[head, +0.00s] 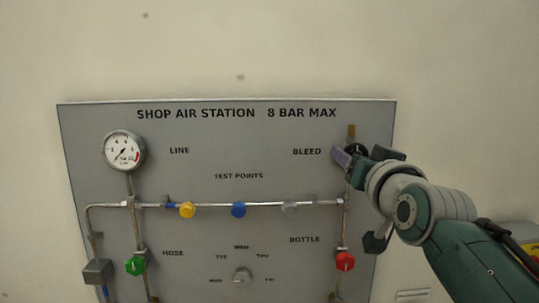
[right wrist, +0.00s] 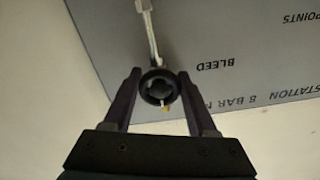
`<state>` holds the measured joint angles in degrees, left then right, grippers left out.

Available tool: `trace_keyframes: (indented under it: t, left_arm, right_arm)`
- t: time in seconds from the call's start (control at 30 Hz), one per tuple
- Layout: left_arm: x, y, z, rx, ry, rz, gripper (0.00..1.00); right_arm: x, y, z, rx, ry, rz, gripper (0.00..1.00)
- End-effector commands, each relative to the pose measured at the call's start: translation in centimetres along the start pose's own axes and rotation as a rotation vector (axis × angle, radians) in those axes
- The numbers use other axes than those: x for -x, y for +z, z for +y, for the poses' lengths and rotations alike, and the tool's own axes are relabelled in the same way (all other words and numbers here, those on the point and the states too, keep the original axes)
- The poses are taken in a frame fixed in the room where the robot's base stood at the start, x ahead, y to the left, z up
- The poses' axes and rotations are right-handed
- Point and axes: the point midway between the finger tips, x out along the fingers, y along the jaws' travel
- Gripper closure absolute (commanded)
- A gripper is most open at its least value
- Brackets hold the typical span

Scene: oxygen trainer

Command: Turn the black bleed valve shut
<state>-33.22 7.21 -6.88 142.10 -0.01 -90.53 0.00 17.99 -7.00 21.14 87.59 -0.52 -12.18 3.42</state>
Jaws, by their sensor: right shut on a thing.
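The black bleed valve (right wrist: 159,88) is a round black handwheel on a metal pipe, next to the BLEED label on the panel. In the head view the black valve (head: 356,150) is partly hidden by my right gripper (head: 345,158). My right gripper also shows in the right wrist view (right wrist: 160,92), with one finger on each side of the wheel. It is shut on the valve wheel. A small yellow mark shows at the wheel's rim in the right wrist view. My left gripper is not in view.
The grey panel (head: 215,125) carries a gauge (head: 123,150), a green knob (head: 135,265), a red knob (head: 345,261), a yellow knob (head: 187,209), a blue knob (head: 238,209) and a small dial (head: 242,277). Pipes stand out from the panel below and left of my right gripper.

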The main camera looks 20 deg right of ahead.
Motion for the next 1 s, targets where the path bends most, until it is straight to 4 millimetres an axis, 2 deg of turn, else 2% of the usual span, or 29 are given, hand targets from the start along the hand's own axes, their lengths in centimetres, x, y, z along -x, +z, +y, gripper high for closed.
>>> trace_keyframes:
  t: [0.37,0.4,0.63,0.87,1.0]
  left_arm:
    - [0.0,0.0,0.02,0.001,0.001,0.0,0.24]
    - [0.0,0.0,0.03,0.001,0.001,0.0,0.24]
    - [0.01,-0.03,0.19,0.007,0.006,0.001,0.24]
    - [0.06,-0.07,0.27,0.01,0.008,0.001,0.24]
    - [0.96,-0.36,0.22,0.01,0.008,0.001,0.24]
  right_arm:
    - [0.0,-0.02,0.01,-0.01,0.0,0.001,0.98]
    - [0.0,-0.02,0.01,-0.01,0.0,0.001,0.38]
    - [0.0,-0.01,0.0,-0.007,0.0,0.0,0.12]
    - [0.03,-0.01,-0.01,-0.006,0.0,0.0,0.12]
    - [0.85,-0.19,-0.09,-0.005,0.0,-0.003,0.12]
